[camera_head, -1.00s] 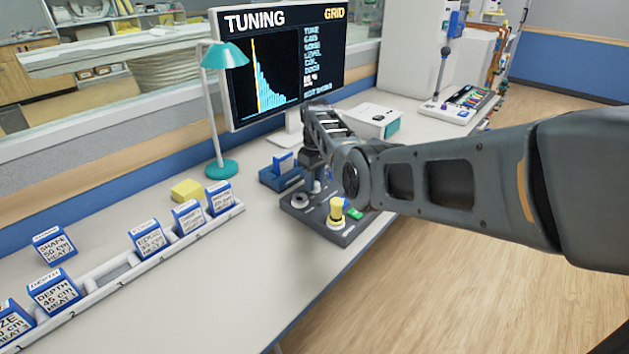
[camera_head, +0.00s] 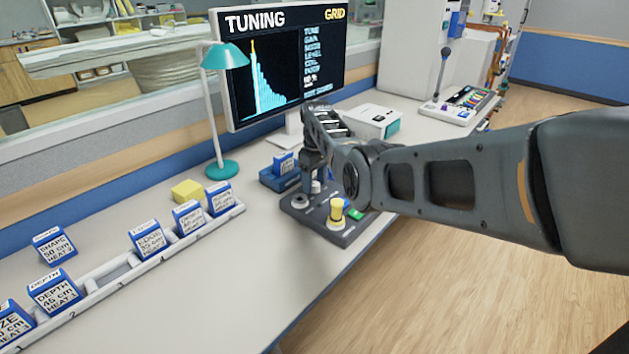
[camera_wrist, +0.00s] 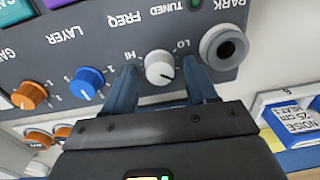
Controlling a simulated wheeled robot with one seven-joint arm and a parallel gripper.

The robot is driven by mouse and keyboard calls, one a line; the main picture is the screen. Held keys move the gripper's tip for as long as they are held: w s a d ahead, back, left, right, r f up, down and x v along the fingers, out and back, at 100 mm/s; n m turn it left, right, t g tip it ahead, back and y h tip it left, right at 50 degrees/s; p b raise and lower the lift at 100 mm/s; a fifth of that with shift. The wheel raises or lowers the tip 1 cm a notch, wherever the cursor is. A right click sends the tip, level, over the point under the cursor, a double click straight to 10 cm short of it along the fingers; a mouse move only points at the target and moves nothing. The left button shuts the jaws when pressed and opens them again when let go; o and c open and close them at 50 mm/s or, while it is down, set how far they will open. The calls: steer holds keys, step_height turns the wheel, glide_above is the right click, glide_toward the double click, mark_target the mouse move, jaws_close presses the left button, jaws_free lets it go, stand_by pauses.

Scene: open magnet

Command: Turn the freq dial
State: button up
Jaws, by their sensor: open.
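The freq dial (camera_wrist: 159,67) is a small white knob with a dark pointer line, below the FREQ lettering and between the HI and LO marks in the wrist view. My gripper (camera_wrist: 161,80) is open, with one dark blue finger on each side of the dial. I cannot tell whether either finger touches it.
Beside the dial are a blue LAYER knob (camera_wrist: 87,83), an orange GAIN knob (camera_wrist: 31,95) and a round PARK socket (camera_wrist: 222,45). A teal lamp (camera_head: 222,110) and a rack (camera_head: 110,275) of labelled blue blocks stand left on the desk.

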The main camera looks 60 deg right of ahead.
mark_target(315, 183)
steer(key=shift+d+r, duration=0.1)
steer(key=shift+r, duration=3.8)
steer(key=shift+s, duration=0.1)
